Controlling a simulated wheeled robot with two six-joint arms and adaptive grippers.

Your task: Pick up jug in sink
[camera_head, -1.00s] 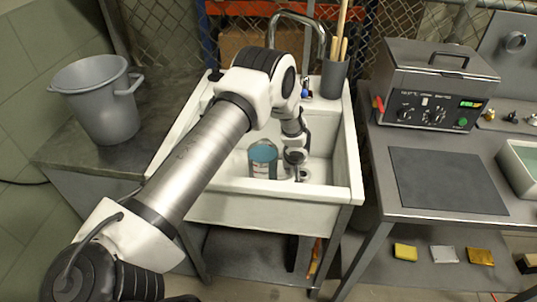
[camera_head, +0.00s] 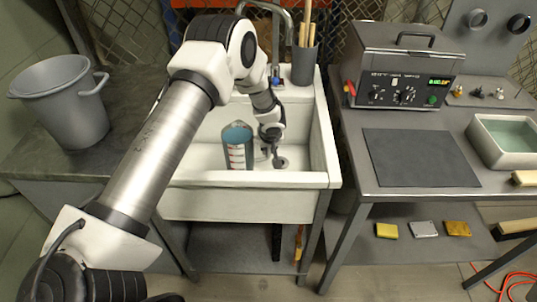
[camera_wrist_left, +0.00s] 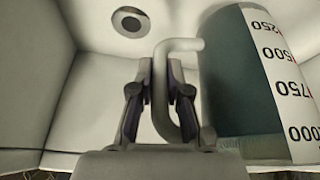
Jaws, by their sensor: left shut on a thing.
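The jug (camera_head: 237,148) is a clear measuring jug with teal contents and dark and red scale marks. It is upright inside the white sink (camera_head: 200,200), left of the drain (camera_head: 281,162). My left gripper (camera_head: 266,150) reaches down into the sink at the jug's right side. In the left wrist view, its two fingers (camera_wrist_left: 160,95) are shut on the jug's pale bent handle, beside the jug's marked wall (camera_wrist_left: 265,80). The sink's front rim is close to the jug's base, so I cannot tell whether the base touches the sink floor. My right gripper is out of view.
A faucet (camera_head: 275,45) and a dark holder with sticks (camera_head: 304,65) stand behind the sink. A grey bucket (camera_head: 65,105) is on the left counter. On the right table are a lidded device (camera_head: 403,65), a dark mat (camera_head: 420,158) and a liquid-filled tray (camera_head: 508,140).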

